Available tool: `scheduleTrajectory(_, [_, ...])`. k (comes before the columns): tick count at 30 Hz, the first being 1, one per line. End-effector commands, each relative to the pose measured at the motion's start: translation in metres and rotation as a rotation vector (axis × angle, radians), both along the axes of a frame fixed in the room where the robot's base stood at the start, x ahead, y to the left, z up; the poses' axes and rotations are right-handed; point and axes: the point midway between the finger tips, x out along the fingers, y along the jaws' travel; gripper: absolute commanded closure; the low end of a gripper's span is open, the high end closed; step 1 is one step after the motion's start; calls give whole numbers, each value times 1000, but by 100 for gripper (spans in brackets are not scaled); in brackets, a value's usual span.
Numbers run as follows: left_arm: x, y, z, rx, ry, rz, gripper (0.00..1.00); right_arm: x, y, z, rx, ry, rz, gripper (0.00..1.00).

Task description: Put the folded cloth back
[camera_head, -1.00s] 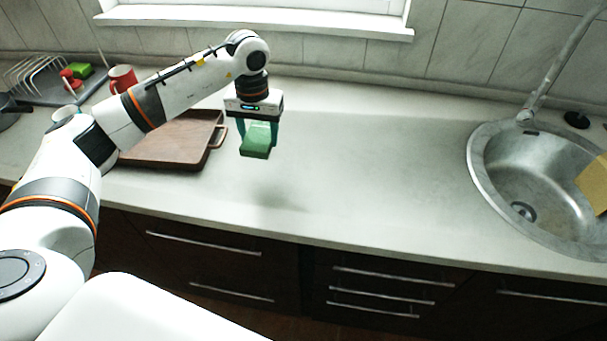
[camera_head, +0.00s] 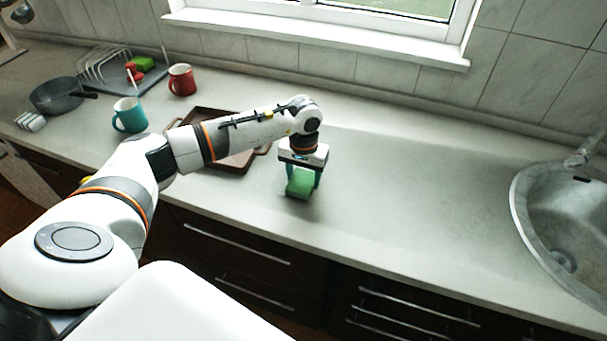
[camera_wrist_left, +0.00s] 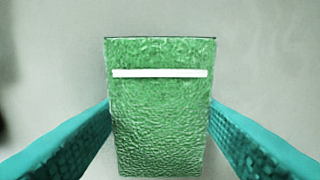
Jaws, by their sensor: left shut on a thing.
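The folded cloth (camera_head: 299,184) is green, and my left gripper (camera_head: 302,179) is shut on it above the counter, in front of the brown tray's right end. In the left wrist view the green cloth (camera_wrist_left: 160,120) shows a white stripe across it and sits between the two teal fingers (camera_wrist_left: 160,135). Whether it touches the counter is hard to tell, but it looks held above it. My right gripper is not in view.
A brown tray (camera_head: 233,162) lies behind my left arm. A teal mug (camera_head: 130,115), a red mug (camera_head: 181,80), a dark pan (camera_head: 58,95), a striped folded item (camera_head: 30,121) and a dish rack (camera_head: 105,62) stand at left. The sink (camera_head: 565,215) is at right. The middle counter is clear.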

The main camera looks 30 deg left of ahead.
Motion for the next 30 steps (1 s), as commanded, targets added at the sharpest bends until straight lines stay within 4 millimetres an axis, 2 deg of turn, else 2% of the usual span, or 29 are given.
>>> scheduleTrajectory(3, [0,0,-4,0,0,0,63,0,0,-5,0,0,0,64])
scheduleTrajectory(4, [0,0,-4,0,0,0,40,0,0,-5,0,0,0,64])
scheduleTrajectory(8, [0,0,-2,0,0,0,20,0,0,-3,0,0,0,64])
scheduleTrajectory(20, [0,0,4,0,-2,0,20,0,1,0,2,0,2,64])
scheduleTrajectory(23, [1,1,19,0,-5,1,20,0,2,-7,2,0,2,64])
scheduleTrajectory(30, [1,0,72,-1,-6,0,20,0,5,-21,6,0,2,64])
